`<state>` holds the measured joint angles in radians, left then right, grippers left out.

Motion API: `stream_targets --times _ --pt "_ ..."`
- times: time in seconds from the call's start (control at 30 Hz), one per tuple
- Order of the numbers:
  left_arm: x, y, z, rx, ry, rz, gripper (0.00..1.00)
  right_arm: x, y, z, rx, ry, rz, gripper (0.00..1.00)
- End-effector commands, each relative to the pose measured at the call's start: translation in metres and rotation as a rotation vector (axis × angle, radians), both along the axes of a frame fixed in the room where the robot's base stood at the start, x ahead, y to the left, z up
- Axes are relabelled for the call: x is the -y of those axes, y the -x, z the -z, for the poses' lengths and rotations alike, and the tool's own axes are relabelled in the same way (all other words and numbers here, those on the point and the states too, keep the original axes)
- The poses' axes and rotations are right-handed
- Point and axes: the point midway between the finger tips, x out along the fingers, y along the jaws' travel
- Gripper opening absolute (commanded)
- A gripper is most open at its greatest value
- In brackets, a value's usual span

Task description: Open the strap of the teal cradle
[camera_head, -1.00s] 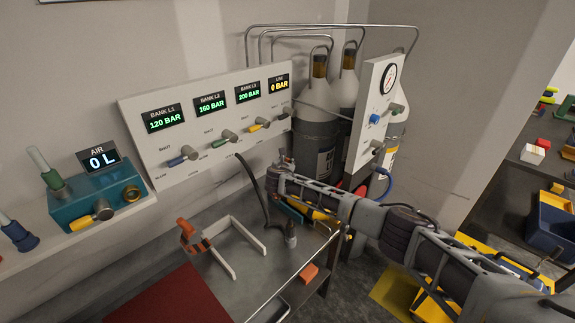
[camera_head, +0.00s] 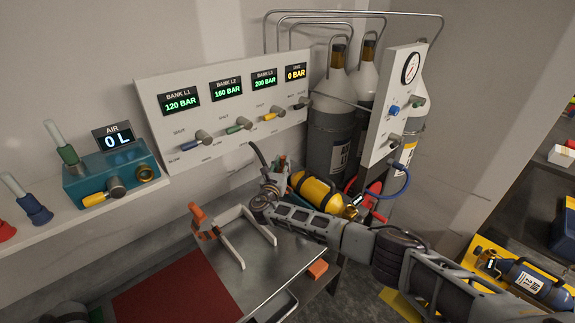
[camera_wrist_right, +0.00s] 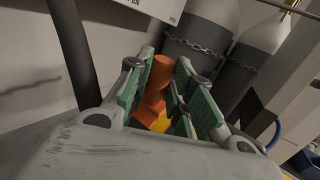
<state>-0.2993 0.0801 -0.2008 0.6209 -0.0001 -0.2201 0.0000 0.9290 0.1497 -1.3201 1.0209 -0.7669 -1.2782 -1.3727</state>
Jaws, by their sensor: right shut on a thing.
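In the head view, a yellow cylinder (camera_head: 317,191) with dark bands lies at the back of the metal bench, behind my right forearm. The teal cradle is mostly hidden there by my arm and gripper, so I cannot make out its full shape. My right gripper (camera_head: 274,177) is at the left end of the cylinder. In the wrist view, an upright orange strap lever (camera_wrist_right: 160,75) stands between the green-padded fingers of the right gripper (camera_wrist_right: 158,97), which is shut on it. A little yellow shows below the lever.
A white cradle frame (camera_head: 230,250) with an orange strap (camera_head: 197,216) stands left on the bench, close to my right wrist. A dark hose (camera_head: 258,156) rises beside the gripper. Gas cylinders (camera_head: 333,128) and a gauge panel (camera_head: 391,118) stand behind.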

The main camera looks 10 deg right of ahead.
Motion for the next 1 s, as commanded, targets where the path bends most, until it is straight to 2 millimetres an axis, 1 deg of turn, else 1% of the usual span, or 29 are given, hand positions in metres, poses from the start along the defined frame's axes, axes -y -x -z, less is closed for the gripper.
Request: stream_targets --times 0.03,0.27,0.4,0.67,0.77,0.97,1.0 --pt "0.000 0.000 0.007 0.000 0.000 0.000 0.44 -0.005 0.003 0.008 0.009 0.018 -0.002 0.00" --pt "-0.002 0.000 0.019 0.000 -0.002 -0.001 0.44 -0.017 0.011 0.013 0.061 0.099 -0.001 0.00" --pt "-0.008 -0.001 0.023 0.001 -0.009 -0.001 0.44 -0.021 0.014 0.015 0.082 0.129 -0.001 0.00" --pt "-0.026 -0.004 0.025 0.005 -0.028 0.000 0.44 -0.024 0.016 0.016 0.095 0.151 -0.001 0.00" --pt "-0.026 -0.005 0.025 0.006 -0.028 0.000 0.44 -0.024 0.017 0.016 0.095 0.153 -0.002 0.00" --pt "-0.019 -0.005 0.025 0.006 -0.020 0.000 0.44 -0.025 0.017 0.017 0.094 0.153 -0.003 0.00" --pt "-0.018 -0.005 0.025 0.006 -0.018 0.000 0.44 -0.025 0.017 0.017 0.093 0.153 -0.003 0.24"
